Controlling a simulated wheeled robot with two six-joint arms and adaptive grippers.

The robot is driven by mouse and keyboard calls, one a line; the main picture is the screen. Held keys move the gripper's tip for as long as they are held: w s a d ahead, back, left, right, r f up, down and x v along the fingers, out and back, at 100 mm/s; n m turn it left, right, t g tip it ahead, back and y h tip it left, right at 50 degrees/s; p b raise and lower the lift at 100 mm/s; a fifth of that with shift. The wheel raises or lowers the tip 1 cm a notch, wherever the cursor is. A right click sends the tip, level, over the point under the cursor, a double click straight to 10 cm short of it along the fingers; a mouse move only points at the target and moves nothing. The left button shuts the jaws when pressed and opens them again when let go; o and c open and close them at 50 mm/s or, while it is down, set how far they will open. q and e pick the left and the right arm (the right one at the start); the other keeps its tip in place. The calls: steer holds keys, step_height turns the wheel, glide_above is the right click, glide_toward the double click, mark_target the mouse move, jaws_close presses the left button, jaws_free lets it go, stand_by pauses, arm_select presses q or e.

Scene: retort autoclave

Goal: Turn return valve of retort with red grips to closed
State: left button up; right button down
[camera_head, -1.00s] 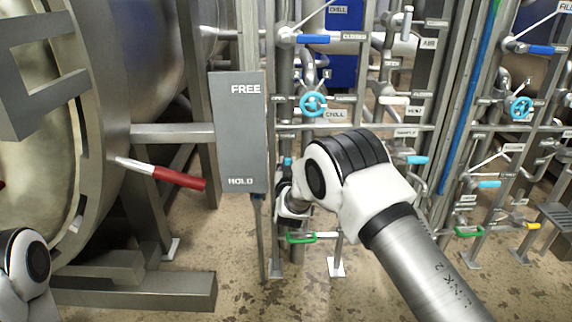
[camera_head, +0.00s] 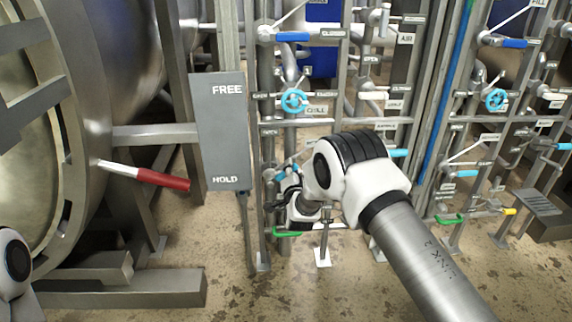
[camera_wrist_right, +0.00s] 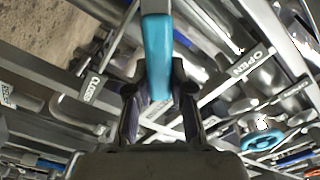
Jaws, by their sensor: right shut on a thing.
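The retort with the red grip (camera_head: 163,180) on a white lever stands at the left of the head view. My right gripper (camera_head: 288,184) is low at the pipe rack beside it, partly hidden by my own wrist. In the right wrist view, my right gripper (camera_wrist_right: 155,85) is shut on a light blue valve handle (camera_wrist_right: 157,45), which lies between its fingers. A CLOSED label (camera_wrist_right: 92,88) is left of the handle and an OPEN label (camera_wrist_right: 247,63) is right of it. My left arm shows only at the lower left edge; its gripper is out of view.
A grey FREE/HOLD panel (camera_head: 222,130) stands just left of my right gripper. A blue CHILL handwheel (camera_head: 294,101) is above it and a green handle (camera_head: 287,234) below. Pipes and other valves crowd the right; the floor (camera_head: 330,295) in front is clear.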

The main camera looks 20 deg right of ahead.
steer(key=shift+s+d+f+m+b, duration=0.1)
steer(key=shift+d+f+m+b, duration=0.15)
steer(key=shift+f+m, duration=0.85)
steer(key=shift+s+d+f+m+b, duration=0.1)
steer(key=shift+d+f+m+b, duration=0.2)
steer(key=shift+f+m, duration=0.85)
steer(key=shift+s+d+f+m+b, duration=0.1)
steer(key=shift+d+f+m, duration=0.35)
steer(key=shift+m, duration=1.2)
steer(key=shift+a+f, duration=0.1)
steer(key=c, duration=1)
jaws_free()
steer(key=v, duration=1.2)
